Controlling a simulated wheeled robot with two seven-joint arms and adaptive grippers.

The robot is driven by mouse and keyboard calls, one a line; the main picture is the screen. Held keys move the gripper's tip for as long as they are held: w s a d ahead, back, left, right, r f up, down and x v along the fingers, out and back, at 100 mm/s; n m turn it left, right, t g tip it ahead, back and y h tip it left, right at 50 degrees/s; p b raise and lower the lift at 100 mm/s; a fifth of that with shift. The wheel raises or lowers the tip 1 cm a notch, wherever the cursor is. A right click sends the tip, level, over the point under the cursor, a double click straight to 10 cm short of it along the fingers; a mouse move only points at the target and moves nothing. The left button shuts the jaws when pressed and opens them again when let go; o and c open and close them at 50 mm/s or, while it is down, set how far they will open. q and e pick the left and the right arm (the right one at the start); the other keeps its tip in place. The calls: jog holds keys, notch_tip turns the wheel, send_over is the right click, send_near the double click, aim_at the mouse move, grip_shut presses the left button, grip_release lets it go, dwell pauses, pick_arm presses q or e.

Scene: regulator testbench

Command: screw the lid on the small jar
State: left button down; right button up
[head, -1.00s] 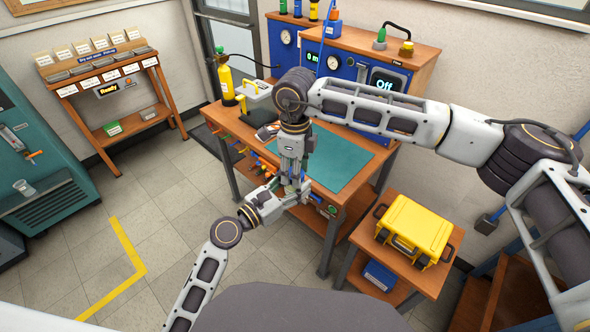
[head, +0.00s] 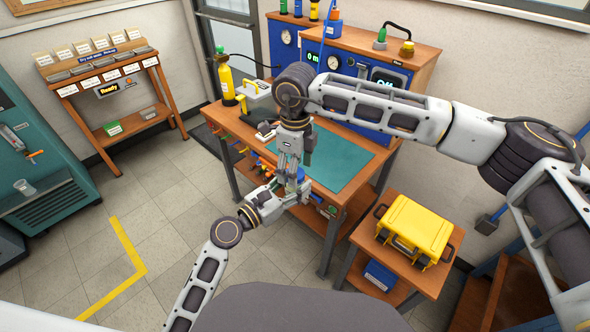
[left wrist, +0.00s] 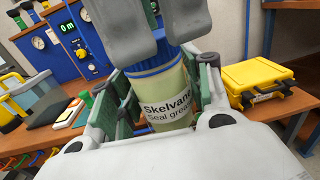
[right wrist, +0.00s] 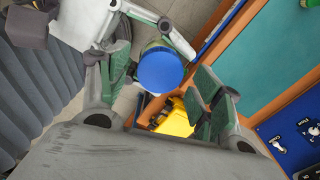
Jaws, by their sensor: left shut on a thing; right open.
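The small jar (left wrist: 172,98) is a pale yellow-green jar with a white label reading "Skelvand" and "Seal grease". It stands between the green-padded fingers of my left gripper (left wrist: 160,110), which is shut on it. The blue lid (right wrist: 160,70) sits on top of the jar; I cannot tell how tightly. My right gripper (right wrist: 160,95) is open, and the lid shows between and beyond its fingers. In the left wrist view, its grey fingers partly cover the lid (left wrist: 150,68). In the head view, my left gripper (head: 296,188) is at the bench's front edge, and the jar is mostly hidden.
The workbench (head: 325,192) carries a green mat (head: 340,160), with blue gauge panels behind. A yellow bottle (head: 226,80) and a grey caddy (head: 257,95) stand at its left end. A yellow case (head: 414,228) sits on a low side table. The floor at left is open.

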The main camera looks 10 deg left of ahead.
jog(key=shift+r, duration=1.8)
jog(key=shift+c, duration=0.2)
jog(key=shift+r+n, duration=0.9)
jog(key=shift+n, duration=0.55)
jog(key=shift+r+n, duration=0.85)
jog(key=shift+n, duration=0.6)
jog(key=shift+f, duration=0.15)
jog(key=shift+f, duration=3.85)
jog(key=shift+c, duration=0.4)
jog(key=c, duration=1)
jog(key=o, duration=1.2)
